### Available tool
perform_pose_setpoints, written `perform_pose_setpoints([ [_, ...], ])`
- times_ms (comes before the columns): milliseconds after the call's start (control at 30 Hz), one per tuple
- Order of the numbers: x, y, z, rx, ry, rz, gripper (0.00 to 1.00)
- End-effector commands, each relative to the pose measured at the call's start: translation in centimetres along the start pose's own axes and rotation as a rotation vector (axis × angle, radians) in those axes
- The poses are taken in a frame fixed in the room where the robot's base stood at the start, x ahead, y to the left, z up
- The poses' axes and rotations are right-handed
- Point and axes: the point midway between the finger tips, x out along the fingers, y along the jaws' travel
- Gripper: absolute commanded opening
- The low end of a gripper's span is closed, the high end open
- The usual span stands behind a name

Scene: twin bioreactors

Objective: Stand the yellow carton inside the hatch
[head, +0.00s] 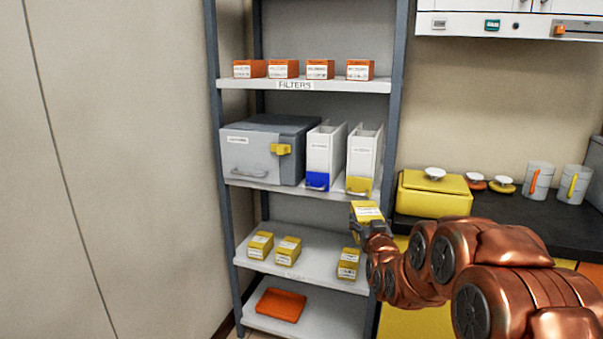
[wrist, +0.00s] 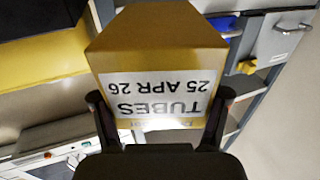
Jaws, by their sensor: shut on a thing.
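My gripper (head: 373,232) is shut on a yellow carton (head: 366,211), held in the air in front of the shelf rack's right post. In the wrist view the carton (wrist: 160,60) sits between the two fingers of my gripper (wrist: 160,112), and its white label reads "TUBES 25 APR 26" upside down. Three similar yellow cartons stand on a lower shelf: one at the left (head: 260,244), one beside it (head: 288,251), and one at the right (head: 348,263). I cannot make out a hatch in these views.
The rack (head: 225,170) also holds orange boxes (head: 319,69), a grey case (head: 262,150), white binders (head: 322,155) and an orange tray (head: 281,305). At right, a dark counter (head: 510,215) carries a yellow box (head: 434,196) and mugs (head: 538,180). The left wall side is clear.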

Motion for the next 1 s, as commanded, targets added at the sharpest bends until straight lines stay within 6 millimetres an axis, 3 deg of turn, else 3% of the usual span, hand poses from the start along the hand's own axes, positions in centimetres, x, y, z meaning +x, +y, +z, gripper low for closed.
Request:
perform_pose_setpoints([
  [200, 0.0, 0.1, -4.4, 0.0, 0.002, 0.001, 0.27],
  [1000, 0.0, 0.0, -18.1, 0.0, 0.001, 0.0, 0.27],
])
